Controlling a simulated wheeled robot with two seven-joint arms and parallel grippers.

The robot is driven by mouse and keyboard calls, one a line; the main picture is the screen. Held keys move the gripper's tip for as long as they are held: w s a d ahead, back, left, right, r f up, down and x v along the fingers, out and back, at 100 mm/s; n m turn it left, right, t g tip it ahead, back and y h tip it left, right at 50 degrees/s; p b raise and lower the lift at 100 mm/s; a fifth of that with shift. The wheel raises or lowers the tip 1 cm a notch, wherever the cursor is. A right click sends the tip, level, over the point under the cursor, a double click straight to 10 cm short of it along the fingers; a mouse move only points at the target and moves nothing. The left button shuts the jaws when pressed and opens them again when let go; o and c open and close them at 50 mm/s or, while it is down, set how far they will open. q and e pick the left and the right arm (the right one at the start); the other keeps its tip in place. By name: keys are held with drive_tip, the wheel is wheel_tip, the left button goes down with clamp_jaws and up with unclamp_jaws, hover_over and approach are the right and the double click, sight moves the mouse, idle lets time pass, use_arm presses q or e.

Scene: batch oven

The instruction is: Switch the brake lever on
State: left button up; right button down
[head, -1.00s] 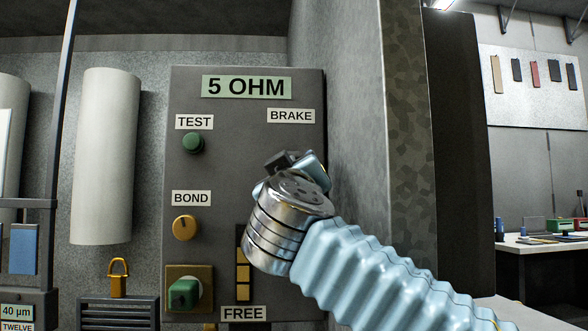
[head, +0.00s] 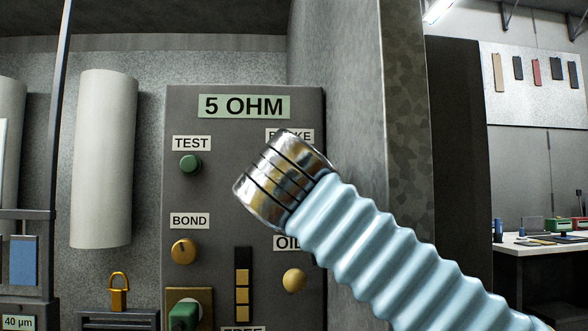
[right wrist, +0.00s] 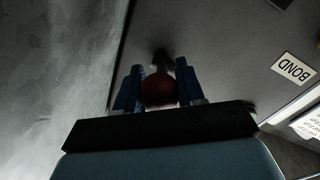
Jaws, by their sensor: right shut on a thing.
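The brake lever's dark red knob (right wrist: 158,91) shows in the right wrist view, with a dark stem (right wrist: 161,60) running from it to the grey panel. My right gripper (right wrist: 159,78) has its blue fingers on either side of the knob and is shut on it. In the head view my right wrist (head: 280,180) covers the lever and the fingers. It hangs in front of the panel, just below the partly covered BRAKE label (head: 301,135). Whether the lever stands on or off cannot be told. My left gripper is in neither view.
The grey 5 OHM panel (head: 228,150) also carries a green TEST button (head: 190,163), an orange BOND knob (head: 184,251), a pale yellow knob (head: 294,281) under OIL and a green knob (head: 184,316). A grey wall (head: 352,130) stands close on the panel's right.

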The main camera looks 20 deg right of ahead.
drive_tip(key=shift+a+r+g+y, duration=0.1)
drive_tip(key=shift+r+g+y, duration=0.35)
drive_tip(key=shift+g, duration=0.45)
drive_tip(key=c, duration=0.7)
unclamp_jaws()
drive_tip(key=shift+c, duration=0.2)
drive_tip(key=b+v, duration=0.1)
drive_tip(key=v, duration=1.2)
drive_tip(key=shift+s+a, duration=0.15)
drive_tip(key=shift+s, duration=0.25)
drive_tip(key=shift+c, duration=0.3)
